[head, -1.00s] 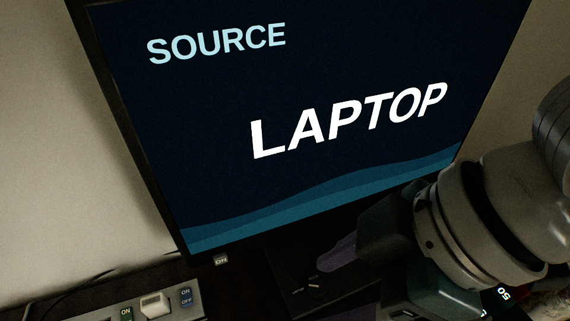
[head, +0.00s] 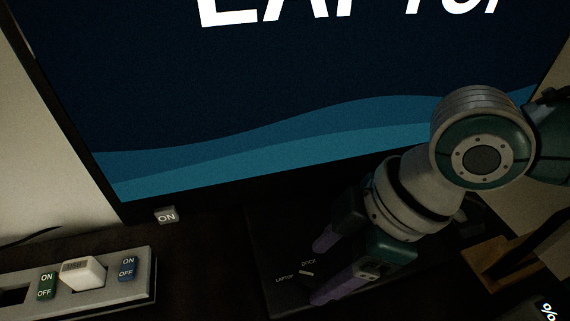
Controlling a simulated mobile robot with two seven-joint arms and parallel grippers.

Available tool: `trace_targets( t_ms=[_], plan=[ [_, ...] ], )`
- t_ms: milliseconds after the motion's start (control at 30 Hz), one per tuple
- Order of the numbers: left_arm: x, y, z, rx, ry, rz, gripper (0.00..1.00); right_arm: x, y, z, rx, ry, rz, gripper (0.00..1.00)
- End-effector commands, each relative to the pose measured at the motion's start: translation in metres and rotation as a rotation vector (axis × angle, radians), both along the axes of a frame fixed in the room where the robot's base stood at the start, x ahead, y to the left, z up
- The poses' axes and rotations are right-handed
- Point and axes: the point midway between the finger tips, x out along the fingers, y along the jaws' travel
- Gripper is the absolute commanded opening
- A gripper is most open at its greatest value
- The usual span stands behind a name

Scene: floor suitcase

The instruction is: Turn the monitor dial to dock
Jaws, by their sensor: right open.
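The monitor (head: 300,110) fills the upper part of the head view. Its screen shows large white letters cut off by the top edge, which look like LAPTOP. A small dial (head: 306,273) with a pale pointer mark sits on a dark panel (head: 262,250) below the screen, with labels LAPTOP (head: 285,279) and DOCK (head: 308,263) beside it. My right gripper (head: 319,272) is open, its two purple fingers spread, one above and one below the dial's right side. I cannot tell whether they touch it. My left gripper is not in view.
A grey power strip (head: 140,275) with a white plug or switch block (head: 82,273) and ON/OFF labels lies at the lower left. A small ON tag (head: 166,215) is at the monitor's lower left corner. A brown wooden stand (head: 500,262) is at the right.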

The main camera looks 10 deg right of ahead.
Motion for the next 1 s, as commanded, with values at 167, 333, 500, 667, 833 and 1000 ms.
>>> trace_targets(
  t_ms=[167,333,500,667,833,1000],
  plan=[
    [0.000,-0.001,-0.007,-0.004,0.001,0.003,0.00,0.003,0.007,-0.017,0.001,-0.001,0.001,0.69],
    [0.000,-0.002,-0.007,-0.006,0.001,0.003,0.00,0.003,0.007,-0.018,-0.001,-0.002,0.001,0.69],
    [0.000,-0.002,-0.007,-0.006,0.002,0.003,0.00,0.003,0.007,-0.018,-0.001,-0.002,0.001,0.64],
    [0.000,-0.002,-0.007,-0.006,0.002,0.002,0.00,0.003,0.007,-0.018,0.000,-0.001,0.001,0.46],
    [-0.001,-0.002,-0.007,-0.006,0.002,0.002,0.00,0.003,0.007,-0.018,0.000,-0.001,0.001,0.27],
    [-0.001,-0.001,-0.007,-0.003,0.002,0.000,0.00,0.003,0.007,-0.018,0.000,-0.001,0.001,0.08]
  ],
)
